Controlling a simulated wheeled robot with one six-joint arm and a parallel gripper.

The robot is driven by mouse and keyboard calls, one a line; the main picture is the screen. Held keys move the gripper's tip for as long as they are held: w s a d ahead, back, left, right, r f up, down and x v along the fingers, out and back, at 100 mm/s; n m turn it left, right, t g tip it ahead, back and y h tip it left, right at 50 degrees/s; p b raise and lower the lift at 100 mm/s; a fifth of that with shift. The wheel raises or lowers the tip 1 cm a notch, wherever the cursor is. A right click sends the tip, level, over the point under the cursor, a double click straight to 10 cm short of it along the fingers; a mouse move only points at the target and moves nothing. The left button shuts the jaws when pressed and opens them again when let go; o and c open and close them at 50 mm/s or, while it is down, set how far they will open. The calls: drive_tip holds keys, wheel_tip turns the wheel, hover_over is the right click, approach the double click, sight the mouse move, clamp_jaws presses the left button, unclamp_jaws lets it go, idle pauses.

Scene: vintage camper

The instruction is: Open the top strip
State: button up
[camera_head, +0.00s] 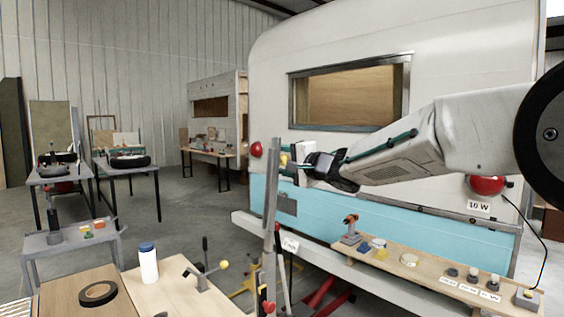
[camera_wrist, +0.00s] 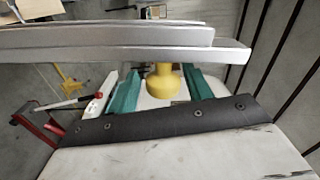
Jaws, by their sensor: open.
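A long grey metal strip (camera_head: 270,215) stands nearly upright in the head view. A yellow knob (camera_head: 284,159) sticks out near its upper end. My gripper (camera_head: 293,164) reaches in from the right, its tips close to that knob. In the wrist view, the strip (camera_wrist: 110,42) runs across the top of the picture, and the yellow knob (camera_wrist: 163,82) sits between the teal fingers of my open gripper (camera_wrist: 161,88). There is a gap on both sides of the knob. Whether its stem is fixed to the strip is partly hidden.
A white and blue camper (camera_head: 400,215) stands behind my arm. A wooden shelf (camera_head: 400,268) with small items runs along its front. A wooden table (camera_head: 190,293) at lower left carries a white bottle (camera_head: 148,264), a tape roll (camera_head: 98,292) and a lever (camera_head: 205,275).

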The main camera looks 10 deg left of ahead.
drive_tip(key=v, duration=0.7)
drive_tip(key=shift+s+d, duration=0.1)
drive_tip(key=shift+d, duration=0.05)
